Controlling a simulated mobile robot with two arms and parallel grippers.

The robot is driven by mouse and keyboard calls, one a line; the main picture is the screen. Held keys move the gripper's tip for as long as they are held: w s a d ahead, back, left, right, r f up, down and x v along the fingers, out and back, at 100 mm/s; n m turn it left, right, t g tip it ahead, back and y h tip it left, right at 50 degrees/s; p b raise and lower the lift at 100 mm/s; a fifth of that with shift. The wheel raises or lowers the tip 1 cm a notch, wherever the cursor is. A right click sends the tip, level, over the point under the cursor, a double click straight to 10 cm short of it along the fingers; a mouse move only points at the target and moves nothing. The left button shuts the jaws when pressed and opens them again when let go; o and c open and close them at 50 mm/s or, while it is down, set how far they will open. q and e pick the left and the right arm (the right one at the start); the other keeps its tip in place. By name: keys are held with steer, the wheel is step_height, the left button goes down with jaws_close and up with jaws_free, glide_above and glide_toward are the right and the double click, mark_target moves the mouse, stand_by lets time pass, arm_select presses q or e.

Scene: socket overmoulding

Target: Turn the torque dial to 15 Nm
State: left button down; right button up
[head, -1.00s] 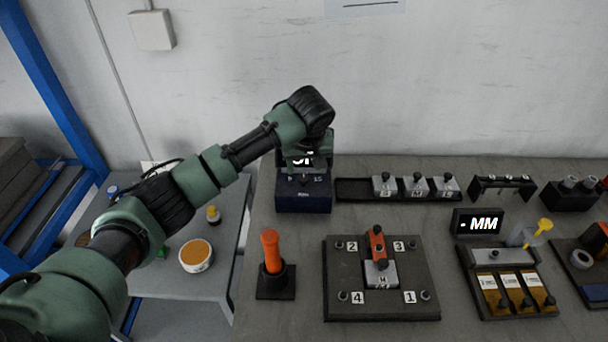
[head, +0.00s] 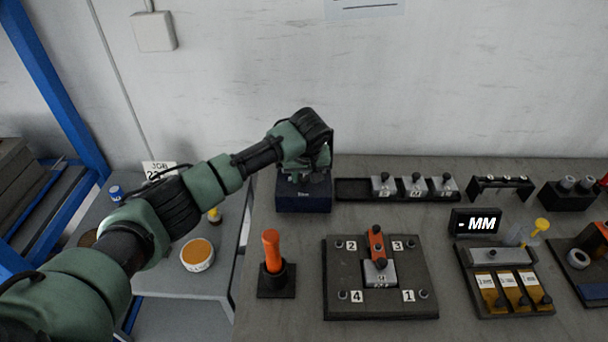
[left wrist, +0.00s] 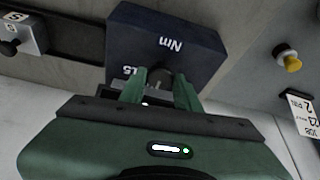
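The torque unit is a dark blue box (head: 303,196) marked "Nm" at the left end of the bench, by the wall. My left gripper (head: 304,176) is low over its top and hides its display and dial in the head view. In the left wrist view the box (left wrist: 185,35) shows its "Nm" mark and part of a "15" label. The two green fingers (left wrist: 162,82) stand apart, one on each side of the dark dial knob (left wrist: 164,79). I cannot see clear contact with the knob. The dial's setting is hidden. My right gripper is in neither view.
An orange-handled tool (head: 272,251) stands in a holder in front of the box. A numbered plate (head: 336,300) with a metal block lies to its right. A dark tray (head: 352,190) with several blocks is close to the box's right side. A display (head: 476,222) reads "MM".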

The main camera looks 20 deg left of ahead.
arm_select(q)
steer(key=shift+r+m+p, duration=0.1)
steer(key=shift+m+p, duration=0.3)
steer(key=shift+p, duration=0.15)
steer(key=shift+a+r+m+h+p, duration=0.15)
steer(key=shift+m+h+p, duration=0.45)
steer(key=shift+m+p, duration=0.45)
steer(key=shift+m+h+p, duration=0.3)
steer(key=shift+m+p, duration=0.3)
steer(key=shift+m, duration=0.25)
steer(key=shift+a+m+t+h+p, duration=0.15)
steer(key=shift+m+t+h+p, duration=0.2)
steer(key=shift+m, duration=0.55)
steer(key=shift+f+m+h, duration=0.25)
steer(key=shift+m+h, duration=0.2)
steer(key=shift+m, duration=0.75)
steer(key=shift+w+a+m+g+h+b, duration=0.1)
steer(key=shift+m+g+h+b, duration=0.45)
steer(key=shift+m, duration=0.95)
